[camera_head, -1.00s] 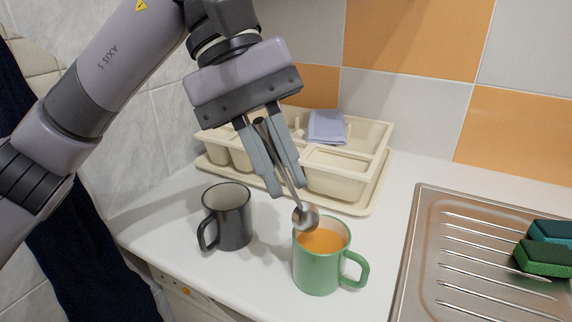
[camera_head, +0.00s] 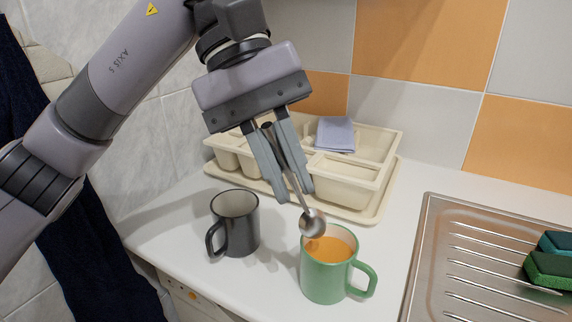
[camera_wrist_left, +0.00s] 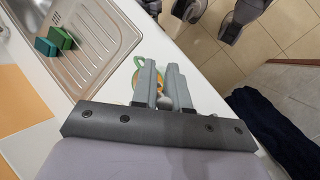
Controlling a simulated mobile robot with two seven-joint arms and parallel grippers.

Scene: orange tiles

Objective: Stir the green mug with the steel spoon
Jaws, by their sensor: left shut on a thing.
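The green mug (camera_head: 326,279) stands upright on the white counter, with orange liquid inside and its handle to the right. My left gripper (camera_head: 296,196) is shut on the steel spoon (camera_head: 312,223), above and left of the mug. The spoon hangs tilted, bowl down. Its bowl overlaps the mug's back left rim in the head view, so I cannot tell whether it touches; it looks just above the liquid. My right gripper is not in view.
A dark grey mug (camera_head: 238,226) stands left of the green mug. A cream organizer tray (camera_head: 345,171) with a folded lavender cloth (camera_head: 335,134) stands behind. A steel drainboard (camera_head: 432,250) with green sponges (camera_head: 550,270) is at right. The front counter is clear.

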